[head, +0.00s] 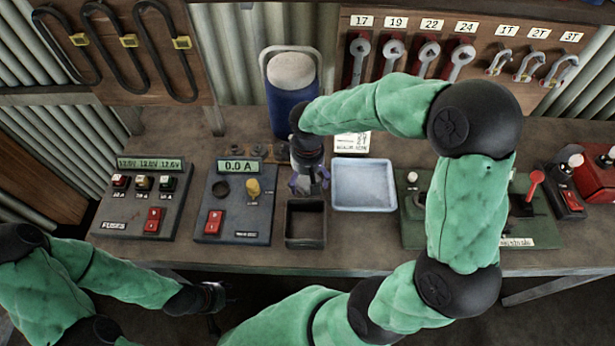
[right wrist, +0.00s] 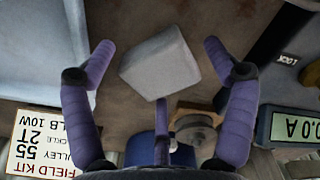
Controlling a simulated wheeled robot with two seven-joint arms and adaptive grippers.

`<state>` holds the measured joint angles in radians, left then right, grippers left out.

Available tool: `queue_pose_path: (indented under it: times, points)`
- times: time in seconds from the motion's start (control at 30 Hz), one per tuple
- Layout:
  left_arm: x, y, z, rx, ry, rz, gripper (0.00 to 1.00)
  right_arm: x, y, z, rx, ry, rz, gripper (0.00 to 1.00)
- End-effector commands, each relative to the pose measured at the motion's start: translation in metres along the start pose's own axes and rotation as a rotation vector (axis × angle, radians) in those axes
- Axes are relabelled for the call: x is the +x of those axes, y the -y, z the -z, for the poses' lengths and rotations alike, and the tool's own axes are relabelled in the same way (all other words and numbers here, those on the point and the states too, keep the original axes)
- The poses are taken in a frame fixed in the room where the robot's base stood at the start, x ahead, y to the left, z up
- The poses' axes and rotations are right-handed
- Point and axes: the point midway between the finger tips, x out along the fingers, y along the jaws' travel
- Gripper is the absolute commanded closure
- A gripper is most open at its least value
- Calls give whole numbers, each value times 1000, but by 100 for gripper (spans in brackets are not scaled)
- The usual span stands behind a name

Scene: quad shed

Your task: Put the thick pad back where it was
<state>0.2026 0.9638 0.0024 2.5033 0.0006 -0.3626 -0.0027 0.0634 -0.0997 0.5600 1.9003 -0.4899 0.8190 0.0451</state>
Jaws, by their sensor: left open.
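A pale grey block (right wrist: 158,65), which looks like the thick pad, shows in the right wrist view over the brown bench top. I cannot tell whether it touches the bench. My right gripper (right wrist: 157,62) has its purple fingers spread on either side of the block, with gaps on both sides. In the head view my right gripper (head: 308,183) points down between the blue canister (head: 291,95) and the dark open box (head: 305,236), and mostly hides the block. My left gripper (head: 212,298) is open, low in front of the bench.
A pale tray (head: 363,205) is right of the dark box. Meter (head: 238,205) and fuse (head: 148,205) panels stand left. A green panel (head: 415,232) lies right, partly behind my right arm.

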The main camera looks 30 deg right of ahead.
Motion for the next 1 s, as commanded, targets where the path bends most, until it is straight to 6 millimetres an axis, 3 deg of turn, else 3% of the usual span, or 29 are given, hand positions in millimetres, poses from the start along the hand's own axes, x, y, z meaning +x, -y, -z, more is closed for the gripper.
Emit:
queue_pose_path:
  times: [0.37,0.8,1.0]
  points:
    - [-4,-1,0,0,0,0,48,-8,0,0,0,-1,-1,14]
    - [-26,-10,-1,0,0,0,48,-90,0,1,1,-4,-1,14]
    - [-32,-12,-1,0,0,0,48,-115,0,1,0,-2,-1,14]
